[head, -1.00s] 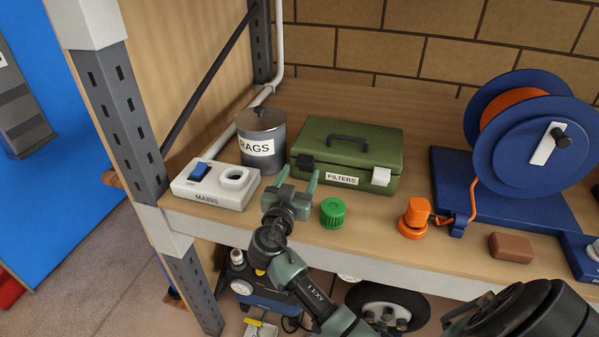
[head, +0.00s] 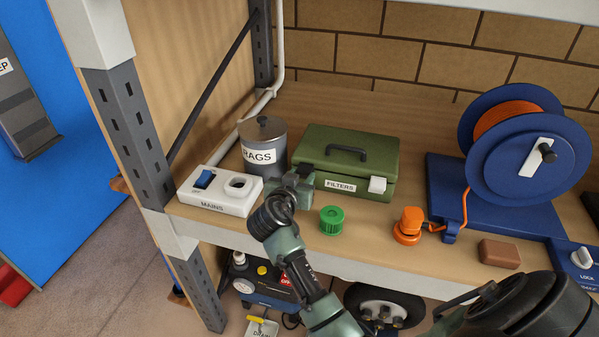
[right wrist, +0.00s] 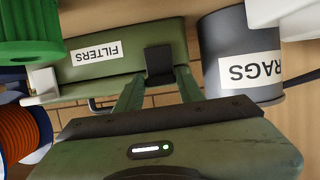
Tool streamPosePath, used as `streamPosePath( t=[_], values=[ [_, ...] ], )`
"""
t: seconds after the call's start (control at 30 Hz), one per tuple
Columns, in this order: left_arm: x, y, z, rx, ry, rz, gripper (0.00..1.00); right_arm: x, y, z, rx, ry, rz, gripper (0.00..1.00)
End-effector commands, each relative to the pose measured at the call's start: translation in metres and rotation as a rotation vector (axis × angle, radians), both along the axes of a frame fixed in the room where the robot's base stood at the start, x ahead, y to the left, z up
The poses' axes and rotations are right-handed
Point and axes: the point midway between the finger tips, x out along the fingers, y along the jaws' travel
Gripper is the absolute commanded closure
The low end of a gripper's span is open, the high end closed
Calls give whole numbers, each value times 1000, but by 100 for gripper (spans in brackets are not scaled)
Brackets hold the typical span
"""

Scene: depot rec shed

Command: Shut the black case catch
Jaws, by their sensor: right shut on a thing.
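The green filters case (head: 336,192) stands on the shelf with its lid down and a dark handle on top. It also shows upside down in the right wrist view (right wrist: 120,62). Its black catch (right wrist: 159,62) is at the front, at the end nearest the rags tin. My right gripper (head: 293,178) is at that front corner. In the right wrist view its fingertips (right wrist: 160,82) are on either side of the black catch, shut on it. The gripper partly hides the catch in the head view. The white catch (head: 377,185) is at the other end. My left gripper is not in view.
The rags tin (head: 264,138) and white mains box (head: 219,190) stand close to the left of my gripper. A green cap (head: 332,220), an orange knob (head: 408,226) and a brown block (head: 500,253) lie near the front edge. A blue cable reel (head: 528,176) stands right.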

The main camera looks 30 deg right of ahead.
Motion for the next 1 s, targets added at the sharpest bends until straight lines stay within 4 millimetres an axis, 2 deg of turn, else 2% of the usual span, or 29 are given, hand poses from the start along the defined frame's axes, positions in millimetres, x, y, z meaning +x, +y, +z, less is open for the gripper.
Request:
streamPosePath(
  t=[0.03,0.4,0.43,0.5,1.0],
  values=[
    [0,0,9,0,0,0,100,3,-4,14,5,-4,-2,100],
    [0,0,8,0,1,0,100,4,-6,13,16,6,0,100],
    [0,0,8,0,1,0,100,4,-6,13,16,6,0,56],
    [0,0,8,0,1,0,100,4,-5,12,17,6,0,40],
    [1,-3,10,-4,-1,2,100,4,-6,11,23,16,2,40]
  ],
)
